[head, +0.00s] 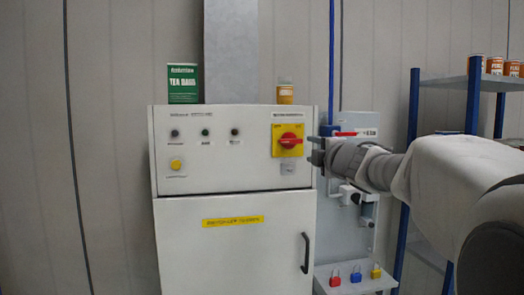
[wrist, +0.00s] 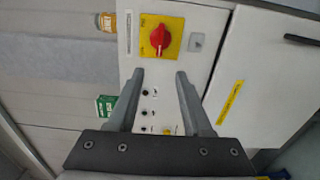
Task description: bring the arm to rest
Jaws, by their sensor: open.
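My gripper (head: 316,150) is in front of the right edge of a grey control cabinet (head: 230,250) in the head view. In the wrist view my gripper (wrist: 160,73) shows two fingers apart with nothing between the tips. A red rotary switch on a yellow plate (head: 288,140) is on the cabinet's upper panel, just left of my gripper. It also shows in the wrist view, where the red knob (wrist: 160,37) lies beyond the fingertips. I see no contact between fingers and knob. My arm reaches in from the right.
A green box (head: 183,84) and an orange-labelled jar (head: 285,92) stand on the cabinet. Small padlocks (head: 355,275) sit on a low ledge at right. A blue-posted shelf (head: 458,83) with several cans stands behind my arm. The cabinet door handle (head: 305,252) sticks out.

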